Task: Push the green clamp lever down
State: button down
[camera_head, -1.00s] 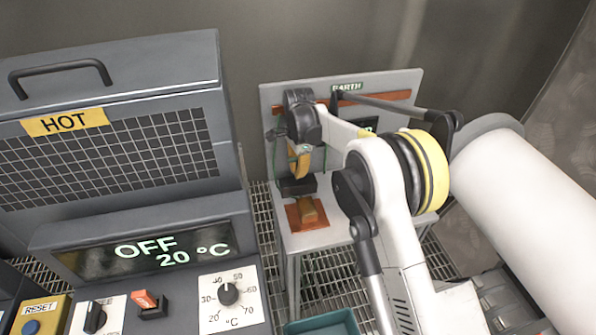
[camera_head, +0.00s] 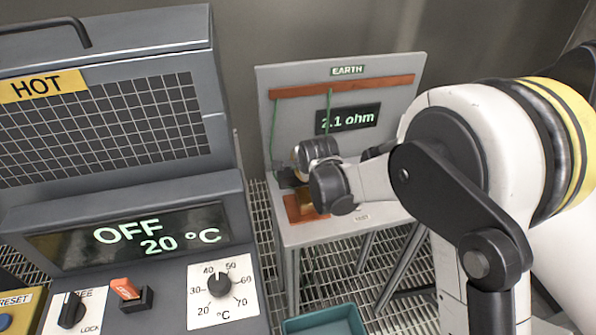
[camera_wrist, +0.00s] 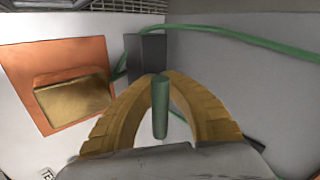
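The green clamp lever (camera_wrist: 160,108) shows in the wrist view as a short upright green cylinder. My gripper (camera_wrist: 161,76) has its two yellow-brown fingers bowed inward, with their tips together or nearly so at the lever's upper end. The lever shows in the opening between the fingers; whether they touch it is unclear. A dark block (camera_wrist: 147,55) stands just beyond the fingertips. In the head view my gripper (camera_head: 297,160) is low over the left of the earth stand (camera_head: 345,235), and my arm hides the lever.
A copper plate with a brass block (camera_wrist: 72,98) lies left of my fingers. A green cable (camera_wrist: 240,42) runs behind them. The stand's back panel (camera_head: 400,85) reads EARTH and 2.1 ohm. A grey heater cabinet (camera_head: 110,120) stands left; a teal bin (camera_head: 325,322) is below.

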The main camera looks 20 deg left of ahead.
jog(key=shift+s+d+f+t+y+b, duration=0.1)
jog(key=shift+s+f+t+y+b, duration=0.2)
jog(key=shift+t+b, duration=0.35)
jog(key=shift+w+f+t+y+b, duration=0.1)
jog(key=shift+t+y+b, duration=0.35)
jog(key=shift+b, duration=0.35)
jog(key=c, duration=1.5)
grip_release()
jog(key=shift+r, duration=0.1)
jog(key=v, duration=1.2)
jog(key=shift+s, duration=0.15)
